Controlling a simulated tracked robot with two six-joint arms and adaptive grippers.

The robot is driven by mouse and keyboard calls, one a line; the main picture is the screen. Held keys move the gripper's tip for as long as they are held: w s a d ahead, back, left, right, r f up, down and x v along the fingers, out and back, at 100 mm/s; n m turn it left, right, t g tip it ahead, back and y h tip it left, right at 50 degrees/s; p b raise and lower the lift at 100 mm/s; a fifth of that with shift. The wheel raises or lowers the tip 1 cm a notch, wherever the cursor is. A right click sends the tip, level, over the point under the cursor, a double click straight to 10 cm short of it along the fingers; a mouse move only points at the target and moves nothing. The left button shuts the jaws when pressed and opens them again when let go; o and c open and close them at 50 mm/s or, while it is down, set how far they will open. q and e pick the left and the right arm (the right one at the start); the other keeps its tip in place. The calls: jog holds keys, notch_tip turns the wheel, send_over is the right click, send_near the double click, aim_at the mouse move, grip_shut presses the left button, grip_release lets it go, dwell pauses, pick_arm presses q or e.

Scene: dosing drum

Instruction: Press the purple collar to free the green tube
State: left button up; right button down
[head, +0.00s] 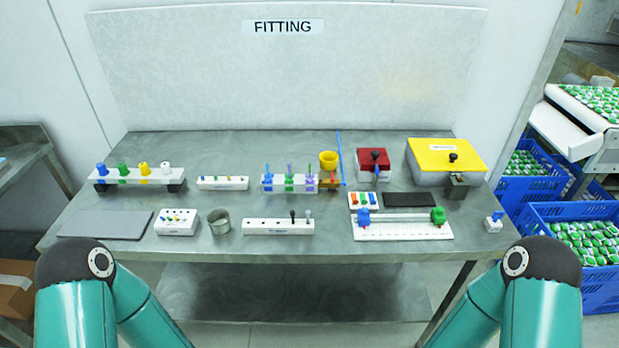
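A white fitting block (279,186) stands near the middle of the grey table, with three thin tubes rising from it. The green tube (309,169) stands upright at the block's right end. The purple collar (310,182) is at its base, and the tube appears to sit in it. The middle tube looks purple over a green collar, and the left tube blue over a blue collar. These details are small. Neither gripper is in view; only my teal arm links show at the bottom corners, well short of the block.
A yellow funnel (328,158) and an upright blue rod (340,160) stand just right of the block. A long white rack (278,227) lies in front, with a grey cup (220,222) to its left. Red (372,160) and yellow (446,155) lidded boxes stand at right.

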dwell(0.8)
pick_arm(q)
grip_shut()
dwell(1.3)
